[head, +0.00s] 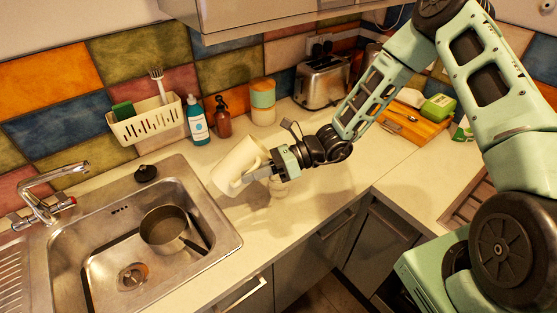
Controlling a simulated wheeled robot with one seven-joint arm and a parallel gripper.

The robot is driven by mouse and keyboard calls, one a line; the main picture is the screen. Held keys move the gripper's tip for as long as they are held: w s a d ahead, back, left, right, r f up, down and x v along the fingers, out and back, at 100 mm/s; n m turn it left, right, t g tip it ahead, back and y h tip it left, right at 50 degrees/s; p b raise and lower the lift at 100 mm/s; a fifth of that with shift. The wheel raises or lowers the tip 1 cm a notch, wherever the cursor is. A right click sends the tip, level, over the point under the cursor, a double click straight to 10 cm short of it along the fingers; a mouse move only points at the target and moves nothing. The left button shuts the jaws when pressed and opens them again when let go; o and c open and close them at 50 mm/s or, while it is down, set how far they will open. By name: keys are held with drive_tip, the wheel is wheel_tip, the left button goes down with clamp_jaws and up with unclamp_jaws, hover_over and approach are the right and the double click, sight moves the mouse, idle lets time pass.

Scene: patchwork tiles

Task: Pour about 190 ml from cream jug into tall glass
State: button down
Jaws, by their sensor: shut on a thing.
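The cream jug (237,163) is a pale cream vessel above the counter, just right of the sink. It is tilted, and I cannot see its contents. My gripper (262,172) is shut on the jug at its right side, near the handle. I cannot clearly make out a tall glass. A faint clear shape shows just below my gripper, and I cannot tell whether it is the glass.
The steel sink (222,240) with a dark pan (165,228) lies left. A wooden board (413,122) lies right. The front counter (300,215) is clear.

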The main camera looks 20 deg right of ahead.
drive_tip(key=shift+a+r, duration=0.1)
drive_tip(key=shift+r, duration=0.05)
idle(0.5)
drive_tip(key=shift+a+r+h+p, duration=0.15)
drive_tip(key=shift+a+h+p, duration=0.15)
drive_tip(key=shift+h+p, duration=0.35)
drive_tip(key=f+h+b, duration=0.1)
drive_tip(key=a+f+h+b, duration=0.1)
drive_tip(key=f+b, duration=0.1)
drive_tip(key=shift+a+t+h, duration=0.15)
drive_tip(key=shift+t+h, duration=0.1)
drive_tip(key=shift+t, duration=0.05)
drive_tip(key=s+a+f+t+h+b, duration=0.1)
drive_tip(key=a+f+h+b, duration=0.3)
drive_tip(key=b, duration=0.5)
drive_tip(key=shift+s+a+f+m+h+b, duration=0.2)
drive_tip(key=shift+s+f+m+h+b, duration=0.15)
drive_tip(key=shift+f+h, duration=1.2)
drive_tip(key=shift+r+h, duration=0.25)
